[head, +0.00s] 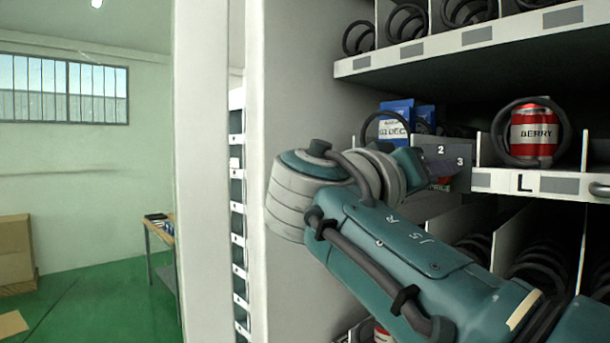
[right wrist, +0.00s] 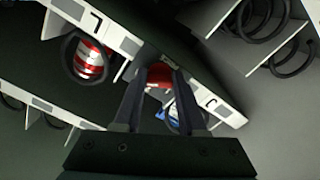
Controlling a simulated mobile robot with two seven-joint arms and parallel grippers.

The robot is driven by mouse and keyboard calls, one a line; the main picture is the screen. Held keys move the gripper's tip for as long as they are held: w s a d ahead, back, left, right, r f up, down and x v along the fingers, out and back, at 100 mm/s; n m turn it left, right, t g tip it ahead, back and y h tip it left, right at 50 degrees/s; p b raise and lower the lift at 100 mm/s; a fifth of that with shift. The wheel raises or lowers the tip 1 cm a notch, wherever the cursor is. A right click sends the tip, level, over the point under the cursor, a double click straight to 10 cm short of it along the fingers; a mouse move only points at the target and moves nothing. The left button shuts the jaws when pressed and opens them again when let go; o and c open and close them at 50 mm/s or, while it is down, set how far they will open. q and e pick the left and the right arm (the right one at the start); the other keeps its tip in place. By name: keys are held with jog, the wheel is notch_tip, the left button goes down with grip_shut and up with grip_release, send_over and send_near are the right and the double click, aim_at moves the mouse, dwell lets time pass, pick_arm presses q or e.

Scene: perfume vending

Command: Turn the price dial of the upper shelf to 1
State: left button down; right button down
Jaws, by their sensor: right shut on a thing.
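A dark dial panel (head: 459,178) is on the front edge of the shelf with the BERRY can. The numbers 2 and 3 show on it. My right gripper (head: 437,166) is at this panel, its fingers covering the panel's left part and the dial's pointer. In the right wrist view, the fingers (right wrist: 162,82) are shut on a red dial knob (right wrist: 159,75). A sliver of the red knob (head: 440,184) shows below the fingers in the head view. The 1 mark is hidden, so the setting cannot be read. My left gripper is not in view.
The red BERRY can (head: 533,135) stands in a black coil right of the panel. Blue boxes (head: 394,125) sit behind my wrist. Another shelf (head: 470,40) is above, and more coils lie below. A white cabinet wall (head: 290,90) stands left of my arm.

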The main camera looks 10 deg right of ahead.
jog(key=shift+d+r+n+p, duration=0.15)
jog(key=shift+n+p, duration=2)
jog(key=shift+n, duration=3.75)
jog(key=shift+a+r+n+p, duration=0.15)
jog(key=shift+n+p, duration=1.95)
jog(key=shift+n, duration=3.8)
jog(key=shift+d, duration=0.1)
